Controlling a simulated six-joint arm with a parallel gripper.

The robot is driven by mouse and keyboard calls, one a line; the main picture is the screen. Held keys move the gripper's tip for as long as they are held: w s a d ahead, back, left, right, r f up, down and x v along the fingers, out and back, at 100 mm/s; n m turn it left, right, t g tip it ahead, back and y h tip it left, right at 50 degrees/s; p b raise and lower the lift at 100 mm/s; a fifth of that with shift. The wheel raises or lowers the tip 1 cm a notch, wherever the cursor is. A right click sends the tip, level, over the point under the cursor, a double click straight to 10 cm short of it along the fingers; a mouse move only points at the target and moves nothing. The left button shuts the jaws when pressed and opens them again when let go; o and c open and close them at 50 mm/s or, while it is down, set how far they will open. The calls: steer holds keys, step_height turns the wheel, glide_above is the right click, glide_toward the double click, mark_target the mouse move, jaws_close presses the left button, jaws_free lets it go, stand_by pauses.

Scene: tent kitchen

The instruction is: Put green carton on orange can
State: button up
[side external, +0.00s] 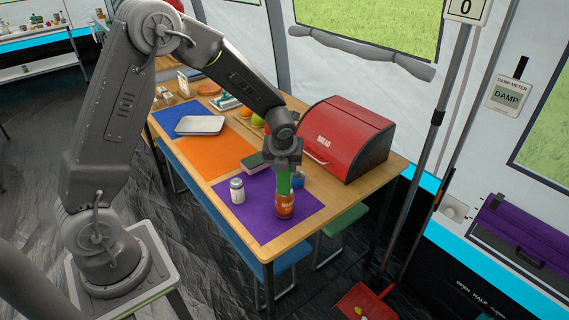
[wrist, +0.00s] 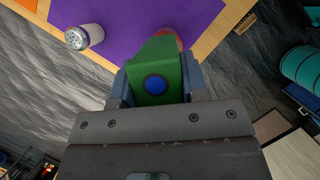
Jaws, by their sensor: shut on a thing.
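The green carton (side external: 284,181) is held upright in my gripper (side external: 284,170), directly above the orange can (side external: 285,206). In the side view the carton's lower end meets the top of the can; I cannot tell whether it rests on it. In the wrist view the green carton (wrist: 158,72), with a blue round cap, sits between my gripper's fingers (wrist: 155,85). There the orange can (wrist: 178,40) shows only as a small reddish edge behind the carton. The can stands on the purple mat (side external: 258,228) near the table's corner.
A white shaker with a grey lid (side external: 237,191) stands left of the can. A blue object (side external: 299,180) and a dark green block (side external: 256,162) are close behind. A red bread bin (side external: 340,138) stands at the right. The orange mat (side external: 205,157) has free room.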

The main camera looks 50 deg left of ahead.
steer(key=shift+f, duration=0.1)
steer(key=o, duration=1)
steer(key=shift+o, duration=0.2)
steer(key=v, duration=1.2)
steer(key=s+d+r+n+h, duration=0.1)
steer(key=s+d+r+n, duration=0.1)
steer(key=s+n, duration=0.5)
steer(key=s+d+r+n+t+h, duration=0.1)
steer(key=s+d+r+n, duration=0.1)
steer(key=s+r+n, duration=0.2)
steer(key=s+d+r+n+t+h, duration=0.1)
steer(key=s+d+r+n, duration=0.1)
steer(key=s+n, duration=0.8)
steer(key=r+n, duration=0.1)
steer(key=n, duration=0.5)
steer(key=shift+s+d+r, duration=0.15)
steer(key=shift+s+d, duration=0.05)
steer(key=shift+d, duration=0.1)
